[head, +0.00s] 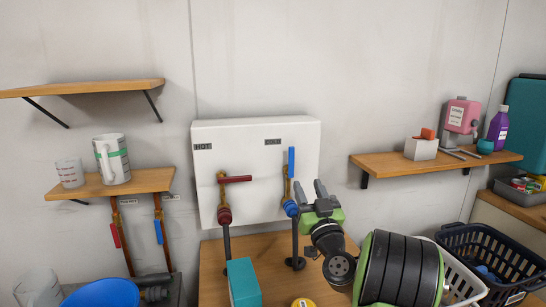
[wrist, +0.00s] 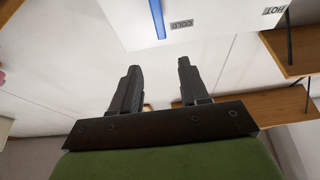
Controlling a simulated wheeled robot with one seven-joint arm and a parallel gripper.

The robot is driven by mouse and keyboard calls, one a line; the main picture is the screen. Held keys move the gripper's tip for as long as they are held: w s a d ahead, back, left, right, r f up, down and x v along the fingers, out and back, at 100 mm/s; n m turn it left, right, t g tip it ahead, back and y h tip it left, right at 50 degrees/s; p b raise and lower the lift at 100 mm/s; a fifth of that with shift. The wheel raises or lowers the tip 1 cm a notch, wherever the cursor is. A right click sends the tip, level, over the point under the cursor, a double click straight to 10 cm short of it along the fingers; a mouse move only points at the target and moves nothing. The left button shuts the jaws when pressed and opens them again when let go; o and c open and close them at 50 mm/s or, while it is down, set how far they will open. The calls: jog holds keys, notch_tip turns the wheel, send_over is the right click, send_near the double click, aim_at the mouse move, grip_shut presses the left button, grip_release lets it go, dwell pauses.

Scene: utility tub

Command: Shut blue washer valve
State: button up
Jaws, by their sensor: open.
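The blue valve lever (head: 291,162) stands upright on a brass valve under the COLD label of a white wall box (head: 255,133). A blue fitting (head: 291,208) and a dark hose are below it. In the wrist view the blue lever (wrist: 157,18) shows at the top edge, ahead of the fingers; the picture is inverted there. My gripper (head: 320,188) is open and empty, just right of the cold valve in the head view, with its fingers pointing up. The gap between fingers (wrist: 158,66) holds nothing. I see no contact with the lever.
A red lever (head: 235,179) lies level on the HOT valve. Another red lever (head: 115,235) and blue lever (head: 158,232) hang on pipes under the left shelf (head: 130,184). A teal box (head: 242,283) stands below the hot valve. A right shelf (head: 400,161) holds bottles.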

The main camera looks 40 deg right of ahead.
aim_at(292, 150)
jog(key=p+x, duration=0.4)
jog(key=x, duration=0.1)
jog(key=p+x, duration=0.8)
jog(key=x, duration=0.1)
jog(key=shift+w+a+r, duration=0.1)
jog(key=shift+w+r, duration=0.05)
jog(key=shift+r, duration=0.35)
jog(key=shift+w+d+r, duration=0.1)
jog(key=shift+w+d, duration=0.2)
jog(key=shift+w, duration=0.2)
grip_shut()
